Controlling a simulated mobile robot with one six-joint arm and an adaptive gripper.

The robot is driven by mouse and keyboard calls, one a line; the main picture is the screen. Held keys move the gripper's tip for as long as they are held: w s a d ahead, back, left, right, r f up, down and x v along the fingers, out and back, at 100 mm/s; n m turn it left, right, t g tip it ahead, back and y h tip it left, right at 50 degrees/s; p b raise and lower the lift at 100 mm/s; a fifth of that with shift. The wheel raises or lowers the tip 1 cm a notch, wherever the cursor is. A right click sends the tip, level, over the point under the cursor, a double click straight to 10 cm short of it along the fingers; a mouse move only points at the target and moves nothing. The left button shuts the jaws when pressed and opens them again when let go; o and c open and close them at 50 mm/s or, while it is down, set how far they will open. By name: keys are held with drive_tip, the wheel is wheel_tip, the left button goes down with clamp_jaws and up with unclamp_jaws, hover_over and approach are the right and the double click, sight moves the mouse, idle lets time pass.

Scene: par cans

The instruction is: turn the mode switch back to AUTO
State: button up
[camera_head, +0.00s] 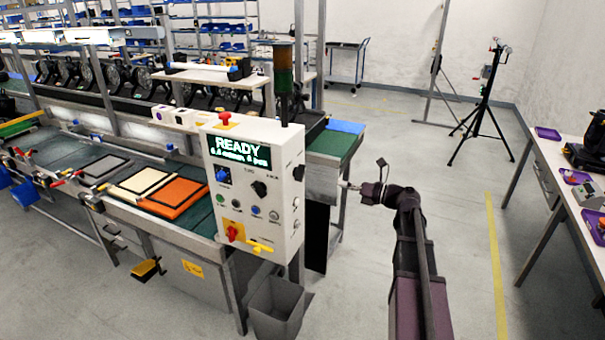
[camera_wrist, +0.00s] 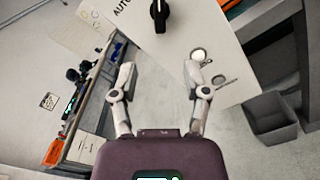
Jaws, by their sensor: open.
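The control box (camera_head: 232,170) is white and its screen reads READY. A black knob (camera_head: 298,172) sits on its right side face. In the wrist view a black knob (camera_wrist: 159,12), cut by the top edge, stands upright in the picture beside printed letters starting AUTO (camera_wrist: 122,6); I take it as the mode switch. Its full dial is out of view, so its setting is unclear. My gripper (camera_head: 343,184) is to the right of that side face. In the wrist view my gripper (camera_wrist: 160,68) is open and empty, its fingertips below the knob and apart from it.
Two round silver fittings (camera_wrist: 198,54) sit on the same panel near my right finger. A grey bin (camera_head: 278,306) stands on the floor below the box. Orange and white frames (camera_head: 172,192) lie on the bench to the left.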

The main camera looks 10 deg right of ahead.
sight(303, 175)
drive_tip(key=shift+w+a, duration=0.1)
idle(0.4)
drive_tip(key=shift+x, duration=6.7)
clamp_jaws()
